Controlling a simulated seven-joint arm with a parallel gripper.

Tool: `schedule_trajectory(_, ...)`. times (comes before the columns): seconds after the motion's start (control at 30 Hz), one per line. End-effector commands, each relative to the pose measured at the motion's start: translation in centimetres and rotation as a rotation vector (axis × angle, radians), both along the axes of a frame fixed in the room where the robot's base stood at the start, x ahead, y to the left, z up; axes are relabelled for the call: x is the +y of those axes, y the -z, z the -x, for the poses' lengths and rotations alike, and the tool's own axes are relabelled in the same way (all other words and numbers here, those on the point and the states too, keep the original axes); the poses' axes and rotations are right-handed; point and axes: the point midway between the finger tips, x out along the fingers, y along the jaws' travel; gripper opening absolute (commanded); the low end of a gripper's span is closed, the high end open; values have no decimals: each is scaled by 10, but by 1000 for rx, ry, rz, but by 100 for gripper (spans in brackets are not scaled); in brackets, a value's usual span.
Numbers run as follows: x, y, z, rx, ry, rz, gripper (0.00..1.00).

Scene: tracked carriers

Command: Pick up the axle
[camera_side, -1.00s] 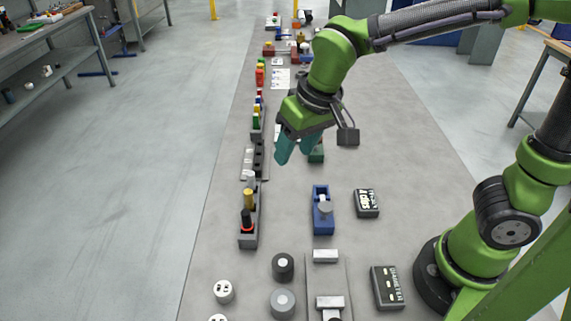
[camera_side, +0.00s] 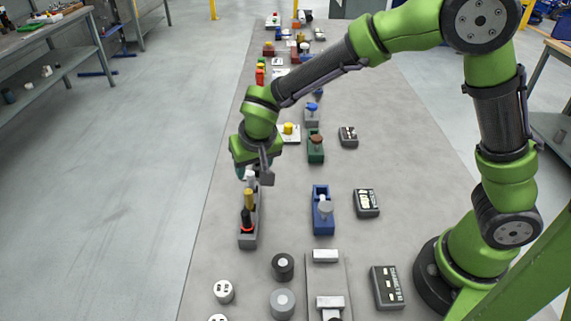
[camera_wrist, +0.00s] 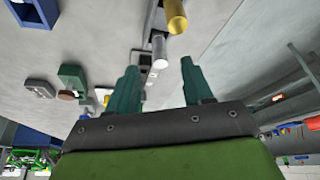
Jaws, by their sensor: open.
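A grey rack (camera_side: 248,241) near the left edge of the bench holds a row of upright pins. They are a black pin with a red ring (camera_side: 247,222), a gold pin (camera_side: 248,199) and a silver pin (camera_side: 251,180). I cannot tell for sure which is the axle; the silver pin is closest to my gripper. My gripper (camera_side: 243,172) is at the rack's far end, beside the silver pin's top, its fingers partly hidden. In the wrist view my gripper (camera_wrist: 159,70) has its teal fingers apart, with the silver pin (camera_wrist: 160,46) between and beyond their tips and the gold pin (camera_wrist: 176,15) further off.
A blue fixture (camera_side: 322,222) and a green fixture (camera_side: 316,153) stand to the right of the rack. Dark labelled boxes (camera_side: 367,204) sit further right. Round black and grey pieces (camera_side: 282,302) lie in front. Bare bench lies between rack and blue fixture.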

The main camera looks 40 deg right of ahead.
Motion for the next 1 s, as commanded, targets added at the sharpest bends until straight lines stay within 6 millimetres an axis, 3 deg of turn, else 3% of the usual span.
schedule_trajectory(0.17, -2, 11, -4, 0, 1, 0, 51)
schedule_trajectory(0.5, -7, 52, -19, 1, -1, 1, 51)
schedule_trajectory(0.77, -7, 55, -21, -1, 0, -1, 51)
schedule_trajectory(1.0, -7, 55, -21, -1, 0, -1, 17)
